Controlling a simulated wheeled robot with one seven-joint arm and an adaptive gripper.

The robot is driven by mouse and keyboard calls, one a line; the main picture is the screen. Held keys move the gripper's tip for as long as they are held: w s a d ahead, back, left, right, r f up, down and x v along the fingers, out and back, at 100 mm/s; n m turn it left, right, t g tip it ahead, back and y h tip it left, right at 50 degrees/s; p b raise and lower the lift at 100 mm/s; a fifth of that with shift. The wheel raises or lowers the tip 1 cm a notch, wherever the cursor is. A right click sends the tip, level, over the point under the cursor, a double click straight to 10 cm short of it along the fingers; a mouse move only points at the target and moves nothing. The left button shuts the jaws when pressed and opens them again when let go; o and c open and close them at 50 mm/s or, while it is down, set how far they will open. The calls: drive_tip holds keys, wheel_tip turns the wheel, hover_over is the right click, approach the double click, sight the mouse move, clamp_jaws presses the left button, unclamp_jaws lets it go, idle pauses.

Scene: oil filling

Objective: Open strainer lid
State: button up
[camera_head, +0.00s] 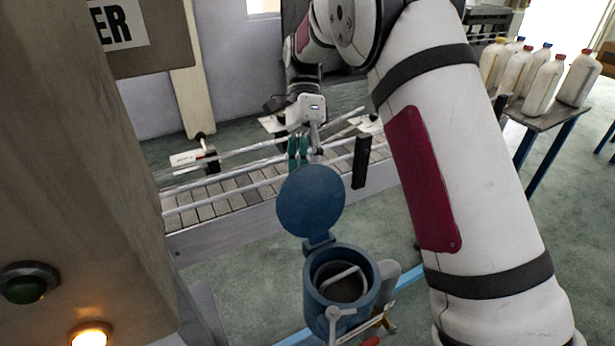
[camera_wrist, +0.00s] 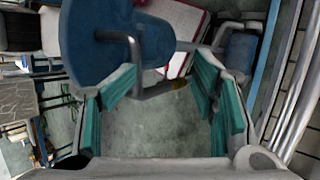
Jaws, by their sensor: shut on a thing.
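The strainer (camera_head: 311,296) is a blue cylindrical housing at the bottom centre of the head view. Its round blue lid (camera_head: 312,203) is hinged at the back and stands raised, uncovering the mouth. A strainer basket (camera_head: 340,283) with a pale bail handle sits inside. My gripper (camera_head: 302,160) is just behind the lid's top edge, with teal finger pads. In the wrist view the lid (camera_wrist: 125,40) fills the upper left, and its grey bent handle (camera_wrist: 152,88) reaches between the fingers of my gripper (camera_wrist: 165,78). The fingers hold the handle; the exact contact is hard to see.
A roller conveyor (camera_head: 225,196) with metal guide rails runs behind the lid. Several white bottles (camera_head: 543,85) stand on a table at the right. A large panel with a green button (camera_head: 25,285) and a lit lamp (camera_head: 91,334) fills the left side.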

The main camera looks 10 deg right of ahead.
drive_tip(key=shift+v, duration=2.7)
drive_tip(key=shift+c, duration=0.3)
drive_tip(key=shift+d, duration=0.15)
